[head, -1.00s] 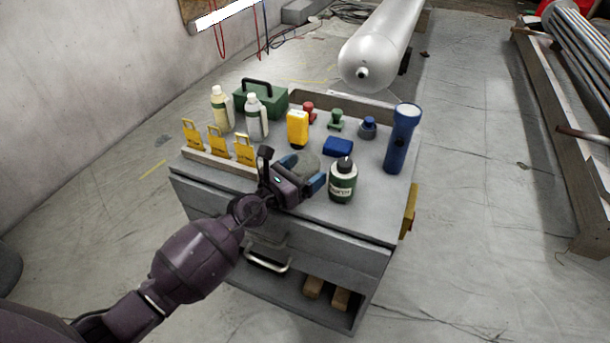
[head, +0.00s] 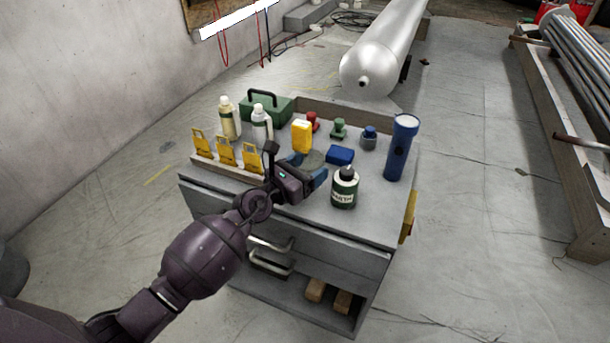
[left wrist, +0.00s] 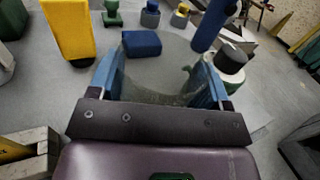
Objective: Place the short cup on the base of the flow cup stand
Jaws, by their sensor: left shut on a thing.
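My left gripper (head: 308,178) is over the near part of the grey bench top, left of a dark green bottle. Its blue fingers, also in the left wrist view (left wrist: 163,85), are closed on a grey-green, rounded, cup-like thing (left wrist: 165,62). This thing also shows just beyond the fingers in the head view (head: 313,160); its lower part is hidden, and I cannot tell whether it touches the bench. I cannot make out a flow cup stand for certain. My right gripper is not in view.
The dark green bottle (head: 344,188) stands close right of the gripper. A tall blue flashlight (head: 401,148) stands at right, yellow tags (head: 227,152) at left. The bench's front right is clear.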

